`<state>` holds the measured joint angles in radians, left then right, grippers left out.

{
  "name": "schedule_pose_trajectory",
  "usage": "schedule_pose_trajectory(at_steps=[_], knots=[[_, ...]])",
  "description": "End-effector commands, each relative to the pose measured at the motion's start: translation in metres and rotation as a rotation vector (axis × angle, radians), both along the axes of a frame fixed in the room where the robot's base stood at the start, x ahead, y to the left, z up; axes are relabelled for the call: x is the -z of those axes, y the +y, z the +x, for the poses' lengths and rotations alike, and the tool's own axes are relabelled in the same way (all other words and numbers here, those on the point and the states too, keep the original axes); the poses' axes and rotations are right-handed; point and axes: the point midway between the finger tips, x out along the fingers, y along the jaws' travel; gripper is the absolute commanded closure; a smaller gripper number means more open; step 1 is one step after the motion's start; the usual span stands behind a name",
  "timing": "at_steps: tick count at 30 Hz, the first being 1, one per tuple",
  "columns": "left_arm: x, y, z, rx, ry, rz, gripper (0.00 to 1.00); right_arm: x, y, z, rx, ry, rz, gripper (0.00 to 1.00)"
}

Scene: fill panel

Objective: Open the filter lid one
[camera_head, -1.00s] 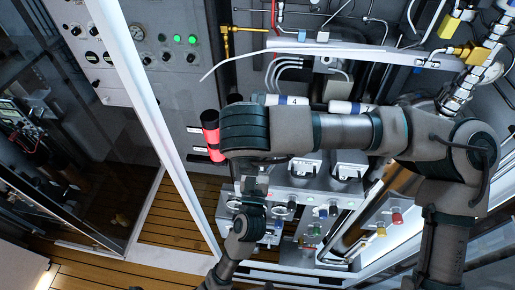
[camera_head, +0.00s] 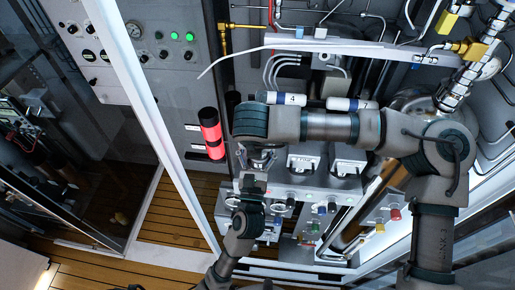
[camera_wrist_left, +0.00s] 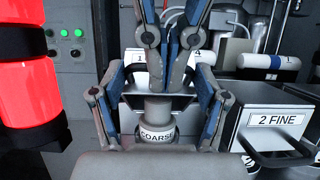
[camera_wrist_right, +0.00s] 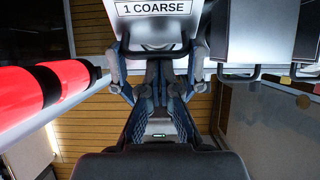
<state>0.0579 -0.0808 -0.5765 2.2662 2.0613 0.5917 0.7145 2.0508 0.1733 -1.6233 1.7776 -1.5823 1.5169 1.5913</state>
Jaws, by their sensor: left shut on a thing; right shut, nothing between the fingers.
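Filter one carries the label "1 COARSE" (camera_wrist_right: 160,9), seen at the top of the right wrist view with its handle just below. My left gripper (camera_head: 253,181) reaches up from below at filter one. In the head view my right arm covers most of filter one.
The filter box labelled "2 FINE" (camera_wrist_left: 279,119) stands close on the right. A red cylinder (camera_head: 211,134) stands close on the left. White numbered cylinders (camera_head: 350,105) lie above the boxes. A white frame post (camera_head: 150,110) runs down the left side. Knobs and valves sit below.

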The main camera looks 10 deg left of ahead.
Motion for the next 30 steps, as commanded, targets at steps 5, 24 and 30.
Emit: schedule_pose_trajectory(at_steps=[5, 24, 30], knots=[[-0.001, -0.001, -0.001, 0.004, -0.002, -0.002, 0.88, 0.000, 0.000, 0.000, 0.000, 0.000, 0.000, 1.00], [0.001, 0.000, 0.002, -0.001, 0.002, 0.000, 0.42, -0.007, 0.000, 0.016, -0.001, 0.002, 0.000, 1.00], [0.001, 0.000, 0.001, 0.000, 0.002, 0.000, 0.16, -0.007, 0.000, 0.015, 0.000, 0.002, 0.001, 1.00]])
